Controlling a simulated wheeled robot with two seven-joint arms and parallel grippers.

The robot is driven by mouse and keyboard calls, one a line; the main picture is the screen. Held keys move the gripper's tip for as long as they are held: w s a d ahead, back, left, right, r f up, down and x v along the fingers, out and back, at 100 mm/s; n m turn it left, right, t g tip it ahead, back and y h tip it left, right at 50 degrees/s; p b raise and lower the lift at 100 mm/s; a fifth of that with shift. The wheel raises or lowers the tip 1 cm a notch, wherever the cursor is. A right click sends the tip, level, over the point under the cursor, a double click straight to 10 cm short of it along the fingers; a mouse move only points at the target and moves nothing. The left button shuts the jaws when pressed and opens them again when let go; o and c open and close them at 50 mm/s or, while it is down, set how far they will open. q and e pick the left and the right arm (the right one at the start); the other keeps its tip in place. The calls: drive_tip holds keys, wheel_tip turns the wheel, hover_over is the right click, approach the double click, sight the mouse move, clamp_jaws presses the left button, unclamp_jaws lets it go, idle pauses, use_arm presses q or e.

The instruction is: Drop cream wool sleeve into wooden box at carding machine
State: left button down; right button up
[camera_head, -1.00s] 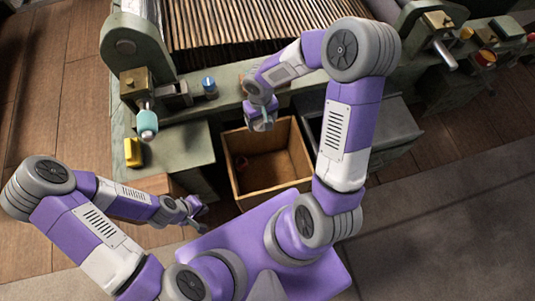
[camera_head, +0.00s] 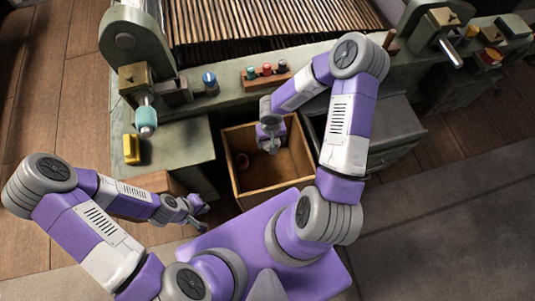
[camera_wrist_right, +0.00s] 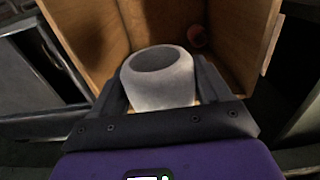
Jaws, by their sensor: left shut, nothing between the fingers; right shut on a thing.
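The cream wool sleeve (camera_wrist_right: 160,84), a pale hollow ring, sits between the fingers of my right gripper (camera_wrist_right: 160,100) in the right wrist view. In the head view my right gripper (camera_head: 271,147) hangs over the back part of the wooden box (camera_head: 288,190); the sleeve cannot be made out there. The box is open-topped, and its inner walls (camera_wrist_right: 242,35) show beyond the sleeve in the wrist view. My left gripper (camera_head: 199,214) is shut and empty, to the left of the box and apart from it.
A small reddish round thing (camera_head: 242,161) lies inside the box. The green carding machine (camera_head: 222,105) stands behind, with a wooden rack of small spools (camera_head: 266,74) and a blue-topped knob (camera_head: 209,82). A yellow block (camera_head: 131,149) is at left. A grey metal cabinet (camera_head: 390,120) stands right of the box.

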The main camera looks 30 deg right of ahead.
drive_tip(key=shift+f+b, duration=0.7)
drive_tip(key=shift+f, duration=0.9)
drive_tip(key=o, duration=0.8)
drive_tip(key=shift+r+p, duration=1.35)
drive_tip(key=shift+r, duration=2.45)
drive_tip(key=shift+s+a+f+t+y+p, duration=0.15)
drive_tip(key=shift+s+a+f+y, duration=0.7)
drive_tip(key=shift+s+a, duration=1.05)
drive_tip(key=shift+s+a+f+t+y+p, duration=0.1)
drive_tip(key=shift+s+a+f+y+p, duration=0.3)
drive_tip(key=shift+s+a+f, duration=1.4)
drive_tip(key=shift+s+a+f+t+y+p, duration=0.15)
drive_tip(key=shift+s+a+y, duration=0.95)
drive_tip(key=shift+a, duration=1.55)
